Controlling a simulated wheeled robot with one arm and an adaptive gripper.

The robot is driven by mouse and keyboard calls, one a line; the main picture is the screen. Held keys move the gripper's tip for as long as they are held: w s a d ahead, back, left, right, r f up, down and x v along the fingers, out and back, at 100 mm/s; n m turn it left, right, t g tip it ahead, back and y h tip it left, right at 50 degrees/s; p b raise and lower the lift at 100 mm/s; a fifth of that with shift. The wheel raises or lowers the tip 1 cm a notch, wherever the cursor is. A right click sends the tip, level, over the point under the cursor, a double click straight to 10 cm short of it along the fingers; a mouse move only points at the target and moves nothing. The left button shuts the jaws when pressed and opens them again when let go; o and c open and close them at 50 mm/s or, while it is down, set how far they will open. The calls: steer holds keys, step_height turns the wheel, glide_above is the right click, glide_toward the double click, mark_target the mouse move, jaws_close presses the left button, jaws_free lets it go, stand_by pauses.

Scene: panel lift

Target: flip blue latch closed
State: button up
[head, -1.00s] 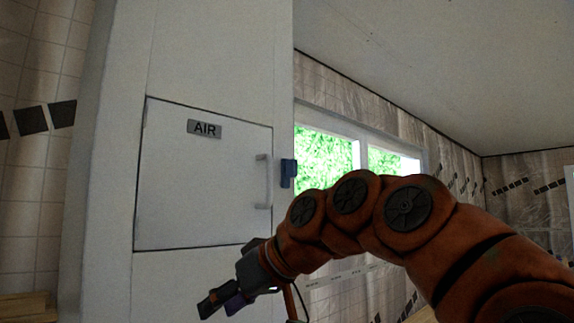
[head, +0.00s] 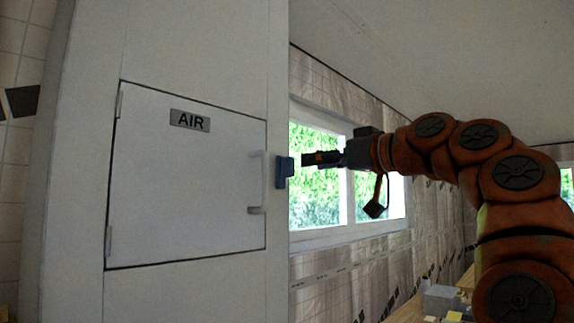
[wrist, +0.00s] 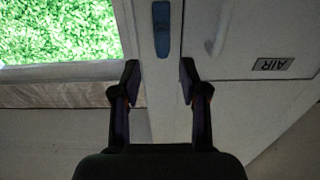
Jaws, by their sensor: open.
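The blue latch (head: 284,170) is on the right edge of the white cabinet, beside the AIR panel (head: 185,200). The panel sits flush in its frame, with a pale vertical handle (head: 256,182) near its right edge. My gripper (head: 306,159) is just right of the latch, pointing left at it, with a small gap. In the wrist view the blue latch (wrist: 162,30) stands upright beyond and between the two open fingers (wrist: 159,80), with nothing held. The AIR label (wrist: 272,64) shows upside down there.
A window (head: 345,180) lies behind my gripper, right of the cabinet. Grey boxes (head: 440,300) sit on a wooden surface at the lower right. The space in front of the panel is clear.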

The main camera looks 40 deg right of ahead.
mark_target(294, 164)
steer(key=p+x, duration=0.2)
steer(key=x, duration=0.6)
steer(key=shift+s+a, duration=0.1)
jaws_close()
